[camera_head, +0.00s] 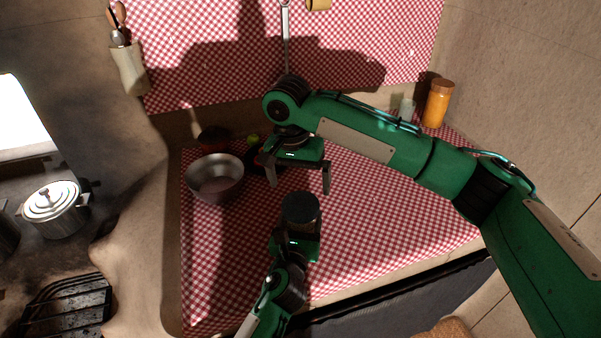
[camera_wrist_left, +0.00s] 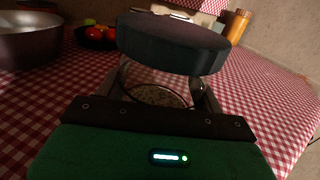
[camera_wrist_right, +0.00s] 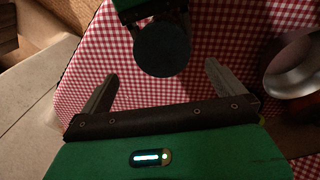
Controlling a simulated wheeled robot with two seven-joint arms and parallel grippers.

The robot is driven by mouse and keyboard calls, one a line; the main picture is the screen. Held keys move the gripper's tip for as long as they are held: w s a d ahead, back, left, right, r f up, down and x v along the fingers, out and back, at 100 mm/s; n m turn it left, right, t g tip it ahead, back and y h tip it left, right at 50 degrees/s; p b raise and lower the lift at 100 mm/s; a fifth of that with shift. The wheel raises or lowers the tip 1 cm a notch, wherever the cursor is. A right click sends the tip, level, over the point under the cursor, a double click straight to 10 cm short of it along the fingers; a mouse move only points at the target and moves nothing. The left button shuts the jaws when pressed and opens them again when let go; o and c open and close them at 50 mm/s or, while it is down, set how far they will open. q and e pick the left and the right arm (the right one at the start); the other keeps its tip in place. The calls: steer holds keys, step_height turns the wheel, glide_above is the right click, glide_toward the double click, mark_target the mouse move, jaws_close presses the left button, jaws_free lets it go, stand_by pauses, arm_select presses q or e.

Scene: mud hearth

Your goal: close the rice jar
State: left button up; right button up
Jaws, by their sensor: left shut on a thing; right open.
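The rice jar is a clear jar with a dark round lid (camera_head: 301,205) on top, in front of the metal bowl's right side. In the left wrist view the lid (camera_wrist_left: 172,42) sits over the glass body (camera_wrist_left: 155,92), with pale grains inside. My left gripper (camera_head: 298,232) is shut on the jar's body below the lid. My right gripper (camera_head: 298,188) is open and empty, just above and behind the lid. In the right wrist view the lid (camera_wrist_right: 162,50) shows beyond the open fingers. Whether the lid is fully seated I cannot tell.
A metal bowl (camera_head: 203,184) stands left of the jar on the checked cloth (camera_head: 400,215). A dark bowl with red and green produce (camera_wrist_left: 97,36) is behind. An orange jar (camera_head: 437,105) stands at the back right. A lidded pot (camera_head: 55,212) is at far left. The cloth's right side is clear.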

steer(key=n, duration=0.5)
steer(key=shift+r, duration=0.15)
steer(key=n, duration=0.3)
steer(key=shift+r, duration=0.1)
steer(key=n, duration=0.6)
steer(key=shift+r+y, duration=0.25)
steer(key=shift+y, duration=0.05)
steer(key=n, duration=0.3)
steer(key=shift+d+r, duration=0.1)
steer(key=n, duration=0.5)
steer(key=shift+r, duration=0.15)
steer(key=n, duration=0.3)
steer(key=shift+s+r, duration=0.1)
steer(key=n, duration=0.4)
steer(key=shift+d+r+n+y, duration=0.1)
steer(key=shift+n+y, duration=0.2)
